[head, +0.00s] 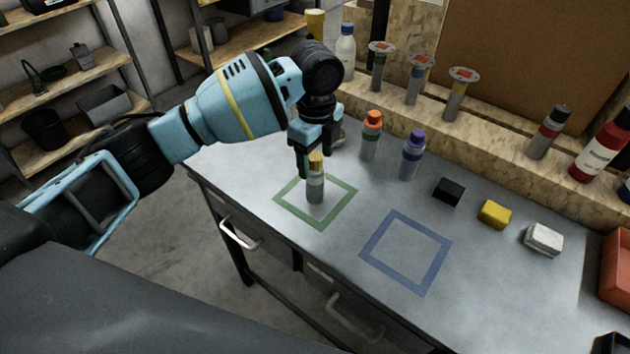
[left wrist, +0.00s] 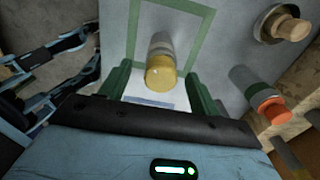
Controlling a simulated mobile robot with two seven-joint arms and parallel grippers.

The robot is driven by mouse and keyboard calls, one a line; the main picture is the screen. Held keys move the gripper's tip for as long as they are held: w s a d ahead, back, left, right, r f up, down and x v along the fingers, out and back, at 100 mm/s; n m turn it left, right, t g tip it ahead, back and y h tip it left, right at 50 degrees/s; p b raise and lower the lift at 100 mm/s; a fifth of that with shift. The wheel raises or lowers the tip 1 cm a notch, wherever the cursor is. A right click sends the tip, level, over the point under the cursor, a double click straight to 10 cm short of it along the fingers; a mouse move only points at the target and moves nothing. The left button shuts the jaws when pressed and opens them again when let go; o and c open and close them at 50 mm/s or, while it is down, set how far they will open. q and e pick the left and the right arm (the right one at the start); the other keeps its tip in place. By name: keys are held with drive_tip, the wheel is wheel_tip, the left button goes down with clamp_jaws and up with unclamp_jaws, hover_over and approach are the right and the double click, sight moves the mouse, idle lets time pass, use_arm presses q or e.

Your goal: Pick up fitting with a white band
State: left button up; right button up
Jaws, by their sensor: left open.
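A grey fitting with a yellow top (head: 316,187) stands upright inside the green square outline on the bench. In the left wrist view the same fitting (left wrist: 160,72) shows a paler band below its top. My left gripper (head: 315,155) is open above it, pointing down. In the left wrist view the fitting lies between the two green fingers of the gripper (left wrist: 160,88), with gaps on both sides. A fitting with an orange top (head: 370,145) and one with a purple top (head: 411,160) stand to the right. I cannot make out a white band on them.
A blue square outline (head: 408,252) on the bench is empty. Black (head: 449,191), yellow (head: 494,214) and white (head: 543,239) blocks lie to the right. A wooden ledge (head: 480,130) with several holders and bottles runs along the back. A red bin (head: 617,270) stands at the right edge.

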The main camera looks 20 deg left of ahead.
sight(315, 170)
use_arm(q)
wheel_tip(315, 170, down, 4)
drive_tip(key=shift+a+f, duration=0.15)
drive_tip(key=shift+f, duration=0.1)
drive_tip(key=shift+w, duration=0.1)
drive_tip(key=c, duration=1.2)
drive_tip(key=shift+r, duration=0.15)
